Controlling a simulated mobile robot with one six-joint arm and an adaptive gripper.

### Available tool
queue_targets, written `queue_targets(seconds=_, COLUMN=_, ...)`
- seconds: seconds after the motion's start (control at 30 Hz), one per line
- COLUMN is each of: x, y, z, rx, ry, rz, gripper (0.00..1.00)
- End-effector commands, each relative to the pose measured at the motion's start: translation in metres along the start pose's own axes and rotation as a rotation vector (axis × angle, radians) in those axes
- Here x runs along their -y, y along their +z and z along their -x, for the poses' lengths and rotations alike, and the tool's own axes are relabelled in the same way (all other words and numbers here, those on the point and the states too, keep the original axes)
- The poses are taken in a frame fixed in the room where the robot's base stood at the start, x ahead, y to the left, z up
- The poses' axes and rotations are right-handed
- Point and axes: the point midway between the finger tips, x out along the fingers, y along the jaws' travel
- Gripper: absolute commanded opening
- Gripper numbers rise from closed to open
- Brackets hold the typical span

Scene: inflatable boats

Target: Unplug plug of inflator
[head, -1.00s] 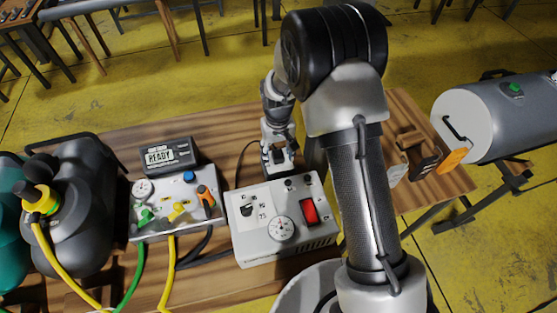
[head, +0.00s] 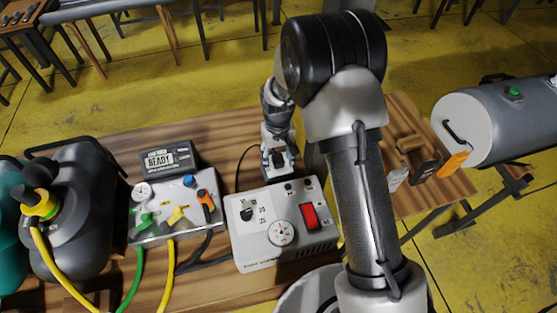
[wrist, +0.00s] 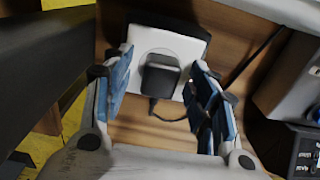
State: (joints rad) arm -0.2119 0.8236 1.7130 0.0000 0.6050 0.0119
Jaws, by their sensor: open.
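The inflator (head: 281,238) is a light grey box with a dial, a knob and a red switch, on the wooden table. In the wrist view a black plug (wrist: 160,76) sits in a white socket plate (wrist: 183,45), with a dark cable hanging from its lower side. My gripper (wrist: 157,85) is open, with one blue-padded finger on each side of the plug. The left finger and the right finger look apart from it. In the head view my gripper (head: 279,160) is behind the inflator, and the plug is mostly hidden there.
A grey valve box (head: 178,212) with colored levers stands left of the inflator, under a READY display (head: 170,158). Yellow and green hoses cross the front left. A grey cylinder (head: 500,118) stands at the right. A black cable (wrist: 262,58) runs beside my right finger.

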Motion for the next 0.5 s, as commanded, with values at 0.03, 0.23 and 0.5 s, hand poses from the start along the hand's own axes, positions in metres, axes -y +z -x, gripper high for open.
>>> queue_targets(seconds=0.03, x=0.0000, y=0.0000, z=0.0000, rx=0.000, ry=0.000, rz=0.000, gripper=0.53)
queue_targets(seconds=0.23, x=0.0000, y=0.0000, z=0.0000, rx=0.000, ry=0.000, rz=0.000, gripper=0.47)
queue_targets(seconds=0.5, x=0.0000, y=0.0000, z=0.0000, rx=0.000, ry=0.000, rz=0.000, gripper=0.29)
